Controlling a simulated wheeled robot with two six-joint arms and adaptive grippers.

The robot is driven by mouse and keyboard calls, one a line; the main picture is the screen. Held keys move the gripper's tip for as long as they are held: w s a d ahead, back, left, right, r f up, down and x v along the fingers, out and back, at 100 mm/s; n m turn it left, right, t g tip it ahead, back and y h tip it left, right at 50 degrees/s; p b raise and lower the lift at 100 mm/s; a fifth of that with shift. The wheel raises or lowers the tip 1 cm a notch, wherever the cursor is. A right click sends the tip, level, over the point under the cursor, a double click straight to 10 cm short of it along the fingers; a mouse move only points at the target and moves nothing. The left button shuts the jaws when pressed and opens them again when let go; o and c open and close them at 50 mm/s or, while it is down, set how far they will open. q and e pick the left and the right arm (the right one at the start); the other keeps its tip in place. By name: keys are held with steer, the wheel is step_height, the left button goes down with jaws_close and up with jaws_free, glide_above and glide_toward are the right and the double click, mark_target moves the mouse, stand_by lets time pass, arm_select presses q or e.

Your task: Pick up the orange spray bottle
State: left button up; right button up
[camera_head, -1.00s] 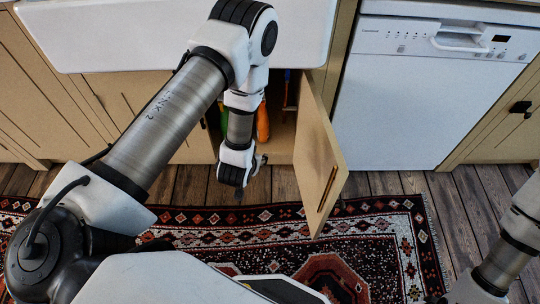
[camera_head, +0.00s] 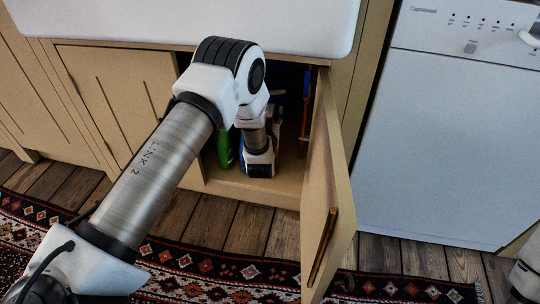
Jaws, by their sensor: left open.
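The orange spray bottle cannot be made out now; my left arm covers the middle of the cabinet opening. My left gripper (camera_head: 259,161) is at the end of that arm, inside the open cabinet under the sink, low and near its floor. Its fingers are mostly hidden behind my wrist, and I see nothing held. A green bottle (camera_head: 224,150) stands just left of my wrist, partly covered by the arm. My right gripper is out of view; only a bit of my right arm shows at the lower right edge.
The open cabinet door (camera_head: 325,190) stands close to the right of my left arm. Long-handled items (camera_head: 304,115) stand inside at the right. The sink (camera_head: 190,22) overhangs the opening. A white dishwasher (camera_head: 445,140) is to the right, and a patterned rug (camera_head: 215,272) lies on the floor.

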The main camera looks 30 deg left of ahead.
arm_select(q)
steer(key=shift+w+a+f, duration=0.1)
steer(key=shift+w+a, duration=0.1)
steer(key=shift+w, duration=0.45)
jaws_close()
